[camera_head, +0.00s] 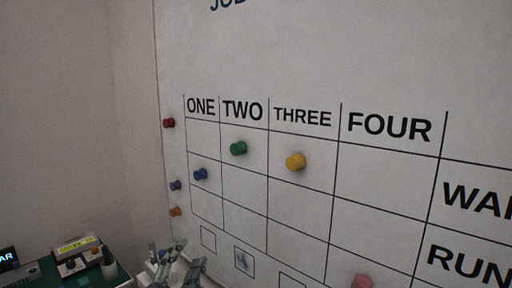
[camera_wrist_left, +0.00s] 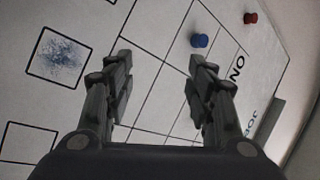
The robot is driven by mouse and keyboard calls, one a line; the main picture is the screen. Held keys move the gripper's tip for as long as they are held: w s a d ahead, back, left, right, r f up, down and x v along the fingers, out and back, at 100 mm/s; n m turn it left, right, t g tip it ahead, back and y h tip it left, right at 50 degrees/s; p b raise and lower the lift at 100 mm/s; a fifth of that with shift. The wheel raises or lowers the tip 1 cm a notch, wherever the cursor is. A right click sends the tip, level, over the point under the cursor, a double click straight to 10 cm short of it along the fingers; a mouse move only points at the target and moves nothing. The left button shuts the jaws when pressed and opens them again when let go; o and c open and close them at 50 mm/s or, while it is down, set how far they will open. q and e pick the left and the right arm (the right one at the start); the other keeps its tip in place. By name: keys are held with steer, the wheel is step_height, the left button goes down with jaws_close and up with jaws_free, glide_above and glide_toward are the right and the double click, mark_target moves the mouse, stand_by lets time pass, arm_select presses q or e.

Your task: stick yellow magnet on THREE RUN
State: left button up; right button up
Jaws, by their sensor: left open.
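The yellow magnet (camera_head: 295,161) sits on the whiteboard (camera_head: 300,55) in the THREE column, in the first row under the headings, level with the row labelled "WAI…", whose label is cut off. The row below is labelled RUN (camera_head: 468,262); its THREE cell (camera_head: 300,208) is empty. My left gripper (camera_head: 178,264) is low at the left, below the grid, open and empty, well apart from the yellow magnet. In the left wrist view the open fingers (camera_wrist_left: 158,72) face the board; the yellow magnet does not show there. My right gripper is not in view.
A green magnet (camera_head: 238,148) is in TWO, first row; a blue one (camera_head: 200,174) is in ONE, second row. Red (camera_head: 168,123), purple (camera_head: 176,185) and orange (camera_head: 175,211) magnets line the left margin. A cluttered table (camera_head: 122,284) stands lower left.

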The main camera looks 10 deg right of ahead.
arm_select(q)
steer(key=s+d+r+m+g+h, duration=0.1)
steer(key=s+d+r+m+h, duration=0.15)
steer(key=r+m+h, duration=0.35)
steer(key=s+d+r+m+g+h, duration=0.1)
steer(key=d+r+m+g+h, duration=0.2)
steer(key=r, duration=0.5)
steer(key=m+g+y+p, duration=0.3)
steer(key=m+g+y, duration=0.45)
steer(key=m, duration=1.65)
glide_toward(291, 162)
steer(key=shift+t, duration=0.45)
steer(key=p+x, duration=0.1)
steer(key=x, duration=0.2)
steer(key=p+x, duration=0.2)
steer(key=x, duration=0.2)
steer(key=shift+d+f, duration=0.25)
steer(key=shift+d, duration=0.1)
steer(key=shift+w+d+f+p, duration=0.25)
steer(key=shift+d+f+p, duration=0.05)
steer(key=shift+d, duration=0.1)
